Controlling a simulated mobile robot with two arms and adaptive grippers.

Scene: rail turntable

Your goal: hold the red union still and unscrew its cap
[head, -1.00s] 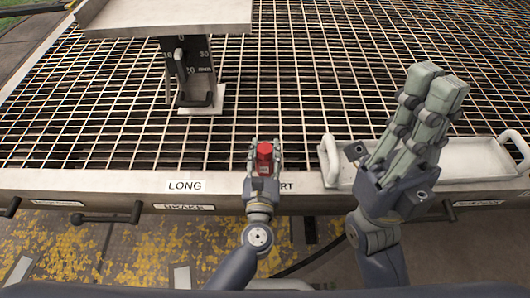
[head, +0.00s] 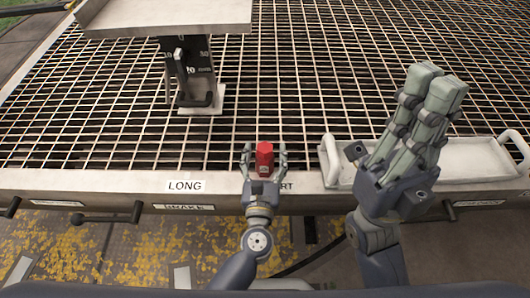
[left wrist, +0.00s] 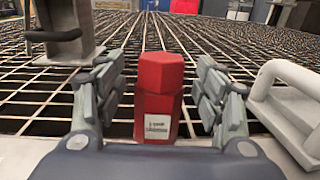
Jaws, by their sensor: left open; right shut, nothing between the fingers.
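The red union (head: 264,158) stands upright at the front edge of the grating in the head view. Its hexagonal red cap (left wrist: 161,72) tops a body with a white label (left wrist: 157,128) in the left wrist view. My left gripper (head: 264,156) is open, with its fingers on either side of the union. Gaps show between both fingers and the union in the left wrist view. My right gripper (head: 441,84) is shut and empty, raised large in the head view to the right of the union. It hides part of the tray behind it.
A grey-white tray (head: 484,159) with raised handles lies to the right on the front edge. A dark post (head: 190,72) with a scale and a flat plate (head: 168,14) stands at the back left. LONG label (head: 186,186) marks the front rail. Open grating lies beyond the union.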

